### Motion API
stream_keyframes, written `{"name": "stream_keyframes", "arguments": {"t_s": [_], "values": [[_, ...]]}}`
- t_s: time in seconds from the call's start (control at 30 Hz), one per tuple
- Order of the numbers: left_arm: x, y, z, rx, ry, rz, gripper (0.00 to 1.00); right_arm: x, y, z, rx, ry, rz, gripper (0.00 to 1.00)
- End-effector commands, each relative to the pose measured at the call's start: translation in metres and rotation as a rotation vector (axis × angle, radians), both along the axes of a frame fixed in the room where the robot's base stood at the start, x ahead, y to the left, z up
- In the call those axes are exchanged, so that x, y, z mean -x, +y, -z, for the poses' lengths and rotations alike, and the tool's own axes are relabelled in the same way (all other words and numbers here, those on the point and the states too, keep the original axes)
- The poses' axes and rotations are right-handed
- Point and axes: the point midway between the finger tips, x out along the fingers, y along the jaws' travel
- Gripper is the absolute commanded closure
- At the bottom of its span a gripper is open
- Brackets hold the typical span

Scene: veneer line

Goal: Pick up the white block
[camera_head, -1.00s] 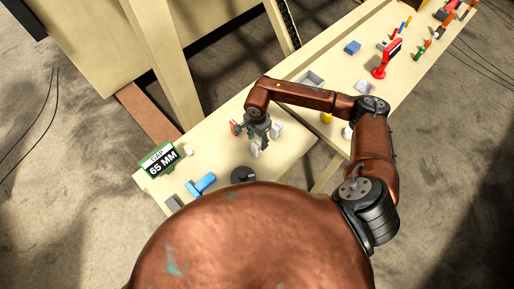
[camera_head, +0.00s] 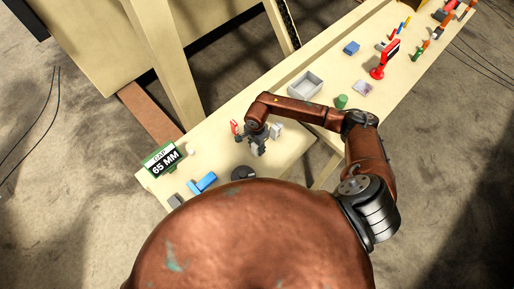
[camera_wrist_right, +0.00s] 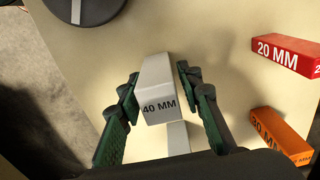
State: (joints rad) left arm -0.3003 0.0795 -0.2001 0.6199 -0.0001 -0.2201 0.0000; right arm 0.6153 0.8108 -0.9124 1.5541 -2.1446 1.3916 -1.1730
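The white block (camera_wrist_right: 158,88), marked "40 MM", stands between the two green-padded fingers of my right gripper (camera_wrist_right: 157,85) in the right wrist view. A narrow gap seems to show on each side of it, so the fingers look open around it. In the head view my right gripper (camera_head: 257,148) points down at the near end of the bench, largely covering the block. A second pale block (camera_wrist_right: 178,138) shows partly between the fingers in the wrist view. My left gripper is not in view.
A red "20 MM" block (camera_wrist_right: 287,53) and an orange "30 MM" block (camera_wrist_right: 280,135) stand to the right in the wrist view. A dark round disc (camera_head: 243,173), a blue piece (camera_head: 202,183), a "65 MM" sign (camera_head: 163,161) and a grey tray (camera_head: 305,84) are on the bench (camera_head: 222,130).

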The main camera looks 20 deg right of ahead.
Motion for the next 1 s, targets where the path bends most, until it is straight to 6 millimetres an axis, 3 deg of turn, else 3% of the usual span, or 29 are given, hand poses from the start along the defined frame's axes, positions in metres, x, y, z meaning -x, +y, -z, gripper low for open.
{"name": "stream_keyframes", "arguments": {"t_s": [0.43, 1.0], "values": [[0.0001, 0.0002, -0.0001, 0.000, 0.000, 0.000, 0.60, -0.0003, 0.0000, -0.0005, 0.000, -0.001, 0.000, 0.99], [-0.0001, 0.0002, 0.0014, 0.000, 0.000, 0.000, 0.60, -0.0017, 0.0001, -0.0066, -0.001, -0.004, 0.000, 1.00]]}}
